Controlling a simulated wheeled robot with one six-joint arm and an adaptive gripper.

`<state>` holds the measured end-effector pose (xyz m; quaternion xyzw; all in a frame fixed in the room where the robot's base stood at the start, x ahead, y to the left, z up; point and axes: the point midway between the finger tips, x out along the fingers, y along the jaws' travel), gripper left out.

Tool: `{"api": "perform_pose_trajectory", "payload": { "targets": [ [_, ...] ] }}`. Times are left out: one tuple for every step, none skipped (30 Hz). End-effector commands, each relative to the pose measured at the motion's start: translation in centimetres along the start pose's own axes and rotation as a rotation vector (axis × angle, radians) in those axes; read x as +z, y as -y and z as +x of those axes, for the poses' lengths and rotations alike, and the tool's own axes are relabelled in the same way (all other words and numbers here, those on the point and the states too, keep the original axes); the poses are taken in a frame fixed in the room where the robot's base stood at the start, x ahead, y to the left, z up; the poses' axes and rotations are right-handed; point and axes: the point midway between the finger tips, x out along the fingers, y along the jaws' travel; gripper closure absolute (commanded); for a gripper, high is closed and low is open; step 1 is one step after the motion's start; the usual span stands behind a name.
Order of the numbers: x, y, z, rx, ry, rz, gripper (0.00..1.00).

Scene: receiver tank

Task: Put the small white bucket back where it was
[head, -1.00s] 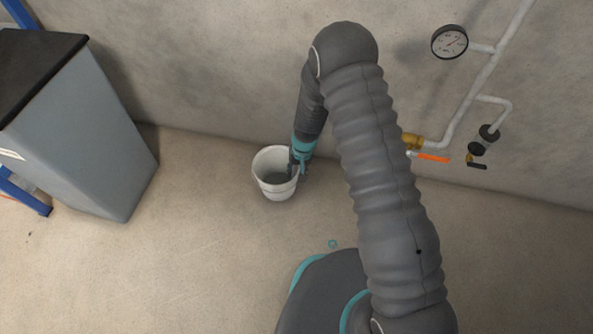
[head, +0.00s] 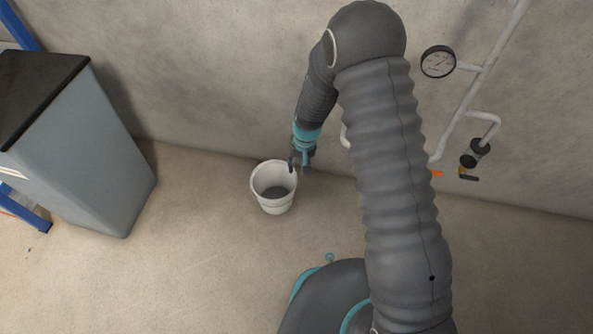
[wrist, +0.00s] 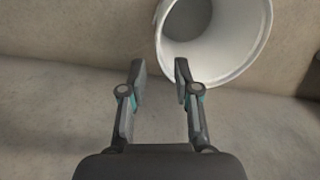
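The small white bucket (head: 274,204) stands upright on the concrete floor close to the wall. Its inside looks grey, and I cannot tell if it holds anything. In the wrist view the bucket (wrist: 253,50) shows its round rim and open mouth at the top right, just beyond the fingers. My gripper (head: 299,167) is at the bucket's right rear rim, seemingly a little above it.
A grey bin with a black lid (head: 85,150) stands to the left against a blue frame (head: 24,212). A gauge (head: 438,61) and white pipe with valves (head: 481,95) are on the wall at right. Floor between bin and bucket is clear.

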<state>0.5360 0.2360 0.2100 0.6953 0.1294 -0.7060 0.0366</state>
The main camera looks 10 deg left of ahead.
Motion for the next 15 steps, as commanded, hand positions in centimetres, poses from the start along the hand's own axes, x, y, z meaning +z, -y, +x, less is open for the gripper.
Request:
{"api": "perform_pose_trajectory", "payload": {
  "targets": [
    [0.0, 0.0, -0.3, 0.000, 0.000, 0.000, 0.69],
    [0.0, 0.0, -0.4, 0.000, 0.001, 0.000, 0.69],
    [0.0, 0.0, -0.5, 0.000, 0.001, 0.000, 0.69],
    [0.1, 0.0, -0.5, 0.000, 0.002, 0.000, 0.69],
    [0.1, 0.0, -0.5, 0.000, 0.002, 0.000, 0.69],
    [0.1, 0.0, -0.5, 0.000, 0.002, 0.000, 0.69],
    [0.1, 0.0, -0.6, 0.000, 0.002, 0.000, 0.69],
    [0.0, 0.0, -0.6, 0.000, 0.001, 0.000, 0.69],
    [0.0, -0.1, -0.9, -0.001, -0.002, 0.001, 0.69],
    [-0.1, -0.1, -1.2, -0.001, -0.005, 0.002, 0.69],
    [-0.1, -0.2, -1.8, -0.002, -0.010, 0.002, 0.69],
    [-0.2, -0.3, -2.7, -0.003, -0.017, 0.004, 0.69],
    [-0.3, -0.5, -3.6, -0.004, -0.025, 0.005, 0.69],
    [-0.3, -0.6, -4.6, -0.004, -0.033, 0.007, 0.69],
    [-0.2, -1.0, -6.2, -0.005, -0.045, 0.009, 0.69]
  ]
}}
